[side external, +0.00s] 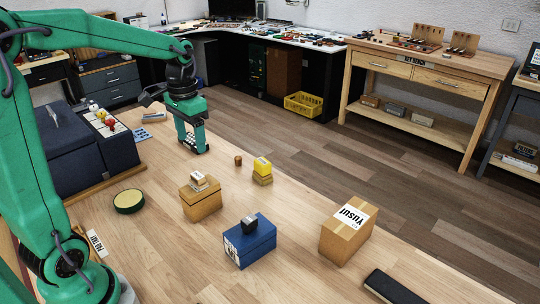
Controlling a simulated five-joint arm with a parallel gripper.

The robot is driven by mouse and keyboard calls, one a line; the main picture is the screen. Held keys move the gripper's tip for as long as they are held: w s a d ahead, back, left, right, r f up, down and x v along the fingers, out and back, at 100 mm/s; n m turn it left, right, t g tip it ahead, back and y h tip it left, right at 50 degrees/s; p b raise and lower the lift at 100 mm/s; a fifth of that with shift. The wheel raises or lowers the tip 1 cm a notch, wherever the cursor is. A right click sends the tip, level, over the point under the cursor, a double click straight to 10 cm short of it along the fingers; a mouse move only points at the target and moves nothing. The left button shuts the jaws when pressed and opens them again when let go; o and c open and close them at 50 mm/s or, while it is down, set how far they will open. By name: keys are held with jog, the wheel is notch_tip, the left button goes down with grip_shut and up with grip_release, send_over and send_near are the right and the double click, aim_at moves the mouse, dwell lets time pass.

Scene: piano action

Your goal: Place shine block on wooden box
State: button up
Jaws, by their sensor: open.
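My gripper (194,148) hangs open above the far left part of the wooden table, apart from the blocks, with nothing seen between its fingers. A tan wooden-looking box (202,206) stands near the middle. A small pale wooden block (198,180) with a white label rests on top of it. Right of my gripper, a yellow block (262,165) sits on a small tan block (262,179). The lettering on the small blocks is too small to read, so I cannot tell which one is the shine block.
A blue box (255,244) carries a black block (249,224). A cardboard box (346,236) stands to the right, a black case (393,288) at front right. The table between blue and cardboard boxes is clear.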

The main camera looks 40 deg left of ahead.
jog(key=s+d+r+t, duration=0.2)
jog(key=s+d+t, duration=0.3)
jog(key=s+d, duration=0.5)
jog(key=s, duration=0.2)
jog(key=shift+s+d+r, duration=0.25)
jog(key=shift+s+d, duration=0.05)
jog(key=shift+s, duration=0.1)
